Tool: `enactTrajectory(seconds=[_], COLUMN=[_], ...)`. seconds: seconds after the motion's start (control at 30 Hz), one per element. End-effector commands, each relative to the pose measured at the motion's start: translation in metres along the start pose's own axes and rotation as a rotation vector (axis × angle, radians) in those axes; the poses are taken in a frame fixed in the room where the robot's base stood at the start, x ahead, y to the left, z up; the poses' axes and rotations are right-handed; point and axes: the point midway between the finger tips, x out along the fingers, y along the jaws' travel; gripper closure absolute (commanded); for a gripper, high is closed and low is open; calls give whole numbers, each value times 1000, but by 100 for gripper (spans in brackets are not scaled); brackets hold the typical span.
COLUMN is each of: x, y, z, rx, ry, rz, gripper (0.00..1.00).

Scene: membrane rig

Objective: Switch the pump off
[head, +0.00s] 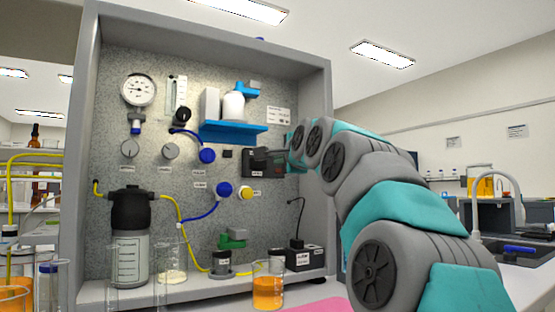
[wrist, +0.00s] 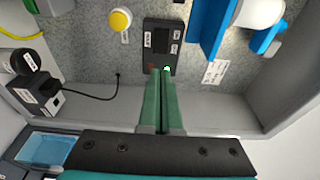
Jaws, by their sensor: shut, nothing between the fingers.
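A dark control box (head: 258,163) with small pale labels is mounted on the speckled back panel of the rig. In the wrist view the same box (wrist: 161,36) shows a small lit green spot (wrist: 167,69) and a dull reddish patch beside it, at the end nearest my fingertips. My gripper (wrist: 160,72) is shut and empty, its green fingers side by side and their tips at that end of the box. I cannot tell whether they touch it. In the head view my gripper (head: 287,160) is beside the box's right end, largely hidden by my arm. The label text is too small to read.
A yellow knob (head: 246,193) sits below the box. A blue shelf (head: 232,131) with a white bottle is above it. A black unit (head: 305,258) with a cord stands on the rig floor. A beaker of orange liquid (head: 268,291) stands in front.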

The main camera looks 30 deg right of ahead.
Motion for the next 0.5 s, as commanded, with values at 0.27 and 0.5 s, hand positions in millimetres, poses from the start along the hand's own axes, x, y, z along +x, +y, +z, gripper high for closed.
enactTrajectory(seconds=[0.27, 0.5], x=[40, 69], y=[0, -1], z=[0, 0], rx=[0, -1], ry=[0, 0], rz=[2, 2], gripper=[100, 100])
